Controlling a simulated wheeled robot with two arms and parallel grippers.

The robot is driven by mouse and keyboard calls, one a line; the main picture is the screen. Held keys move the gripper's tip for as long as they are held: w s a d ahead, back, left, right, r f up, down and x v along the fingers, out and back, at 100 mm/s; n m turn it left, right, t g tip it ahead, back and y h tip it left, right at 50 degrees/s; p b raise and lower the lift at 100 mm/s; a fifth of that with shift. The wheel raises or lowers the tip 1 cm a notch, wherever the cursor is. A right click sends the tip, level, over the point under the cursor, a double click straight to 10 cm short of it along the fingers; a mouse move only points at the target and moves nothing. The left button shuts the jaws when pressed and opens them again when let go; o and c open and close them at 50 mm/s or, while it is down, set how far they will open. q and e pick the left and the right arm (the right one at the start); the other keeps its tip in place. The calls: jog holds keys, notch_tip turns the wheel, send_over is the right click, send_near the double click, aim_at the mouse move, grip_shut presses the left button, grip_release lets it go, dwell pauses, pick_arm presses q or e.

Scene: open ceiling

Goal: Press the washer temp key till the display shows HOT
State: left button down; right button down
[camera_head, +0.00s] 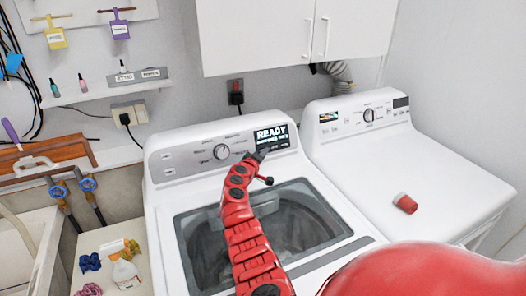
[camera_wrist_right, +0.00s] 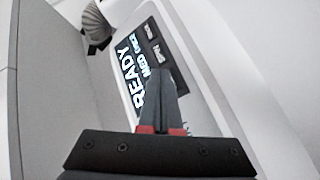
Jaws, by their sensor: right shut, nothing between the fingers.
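My left gripper is not in view.
A white dryer (camera_head: 440,165) stands at the right with a red cup (camera_head: 405,203) lying on it. Cabinets (camera_head: 290,35) hang above. A shelf (camera_head: 105,92) and a sink (camera_head: 20,245) are at the left. Cloths and a bottle (camera_head: 124,272) lie at the lower left.

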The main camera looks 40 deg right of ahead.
dwell(0.8)
jog(key=shift+w+d+f+b, duration=0.1)
jog(key=shift+w+b, duration=0.35)
jog(key=shift+b, duration=0.7)
jog(key=shift+w+d+f+b, duration=0.1)
jog(key=shift+w+f+b, duration=0.15)
jog(key=shift+b, duration=0.7)
dwell(0.4)
jog(key=shift+r, duration=0.15)
jog(key=shift+s+r+p, duration=0.2)
jog(key=shift+p, duration=0.5)
jog(key=shift+s+a+p, duration=0.2)
jog(key=shift+s+p, duration=0.3)
jog(key=shift+p, duration=0.2)
